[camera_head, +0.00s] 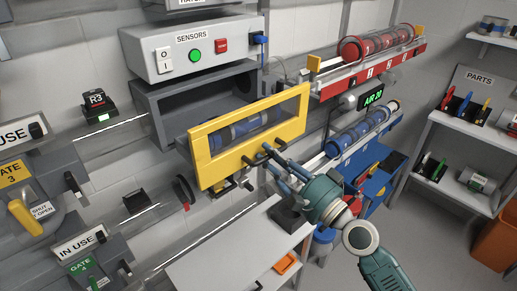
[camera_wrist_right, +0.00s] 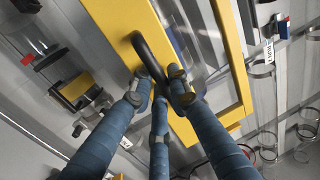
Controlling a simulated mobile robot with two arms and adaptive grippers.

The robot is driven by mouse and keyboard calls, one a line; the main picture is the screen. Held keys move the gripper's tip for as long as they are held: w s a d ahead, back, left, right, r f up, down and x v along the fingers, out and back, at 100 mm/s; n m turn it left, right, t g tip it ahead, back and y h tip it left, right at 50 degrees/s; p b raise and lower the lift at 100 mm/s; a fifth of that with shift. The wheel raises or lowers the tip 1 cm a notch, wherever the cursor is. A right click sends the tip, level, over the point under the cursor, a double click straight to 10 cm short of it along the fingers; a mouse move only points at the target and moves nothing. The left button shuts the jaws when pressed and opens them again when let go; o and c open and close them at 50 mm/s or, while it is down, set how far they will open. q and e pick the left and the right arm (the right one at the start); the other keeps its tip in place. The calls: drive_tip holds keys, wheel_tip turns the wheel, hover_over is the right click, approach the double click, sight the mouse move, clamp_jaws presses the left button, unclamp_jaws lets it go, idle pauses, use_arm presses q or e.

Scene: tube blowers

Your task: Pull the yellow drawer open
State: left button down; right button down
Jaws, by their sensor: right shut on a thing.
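The yellow drawer (camera_head: 204,146) has a yellow-framed front with a clear window, and a blue cylinder (camera_head: 238,127) shows behind it. The drawer front stands out in front of the dark grey housing (camera_head: 150,115), so the drawer is at least partly open. My right gripper (camera_head: 262,158) is at the lower right part of the front. In the right wrist view, its blue-grey fingers (camera_wrist_right: 170,90) are closed around the dark curved handle (camera_wrist_right: 147,50) on the yellow frame (camera_wrist_right: 115,25). My left gripper does not show in either view.
A grey SENSORS box (camera_head: 205,52) sits above the housing. Clear-tube racks with red (camera_head: 375,45) and blue (camera_head: 362,130) cylinders are to the right. A light table (camera_head: 225,255) lies below the drawer. PARTS shelves (camera_head: 470,140) and an orange bin (camera_head: 495,243) stand far right.

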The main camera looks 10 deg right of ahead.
drive_tip(key=shift+s+d, duration=0.35)
drive_tip(key=shift+s, duration=0.1)
drive_tip(key=c, duration=1.7)
unclamp_jaws()
drive_tip(key=v, duration=1.2)
